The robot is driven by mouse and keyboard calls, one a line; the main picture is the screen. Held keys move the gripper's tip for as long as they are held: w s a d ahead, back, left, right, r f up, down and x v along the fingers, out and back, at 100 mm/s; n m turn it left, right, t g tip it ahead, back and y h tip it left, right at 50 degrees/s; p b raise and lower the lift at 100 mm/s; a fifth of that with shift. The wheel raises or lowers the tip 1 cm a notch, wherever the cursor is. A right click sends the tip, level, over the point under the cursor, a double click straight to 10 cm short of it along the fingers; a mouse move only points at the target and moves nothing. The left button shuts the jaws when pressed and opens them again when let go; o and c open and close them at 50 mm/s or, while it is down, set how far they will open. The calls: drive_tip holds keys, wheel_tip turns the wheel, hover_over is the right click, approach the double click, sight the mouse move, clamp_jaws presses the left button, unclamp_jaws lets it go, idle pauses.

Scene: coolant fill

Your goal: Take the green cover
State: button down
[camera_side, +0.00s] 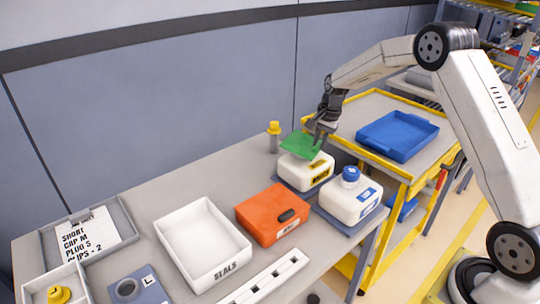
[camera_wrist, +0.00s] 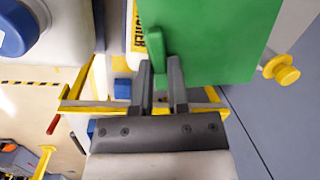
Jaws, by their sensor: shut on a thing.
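The green cover (camera_side: 301,145) is a flat plate over a white container with a yellow label (camera_side: 305,172) at the back of the bench in the side view. In the wrist view the green cover (camera_wrist: 215,40) fills the upper right, with a raised green rib near its left edge. My gripper (camera_side: 318,133) is at the cover's right edge in the side view. In the wrist view my gripper (camera_wrist: 160,65) has its fingers on either side of the rib, shut on it. I cannot tell whether the cover touches the container beneath.
A white jug with a blue cap (camera_side: 351,200) stands close in front. An orange box (camera_side: 272,214) and an empty white bin marked SEALS (camera_side: 201,243) are further left. A yellow-capped post (camera_side: 274,136) stands behind. A blue tray (camera_side: 398,136) is on the yellow-edged cart.

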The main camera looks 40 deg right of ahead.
drive_tip(key=shift+r, duration=0.1)
drive_tip(key=shift+r, duration=0.75)
drive_tip(key=s+a+r, duration=0.3)
drive_tip(key=s+r, duration=0.8)
drive_tip(key=s, duration=0.2)
drive_tip(key=shift+s+a+r, duration=0.15)
drive_tip(key=shift+s+a, duration=0.05)
drive_tip(key=shift+s, duration=0.1)
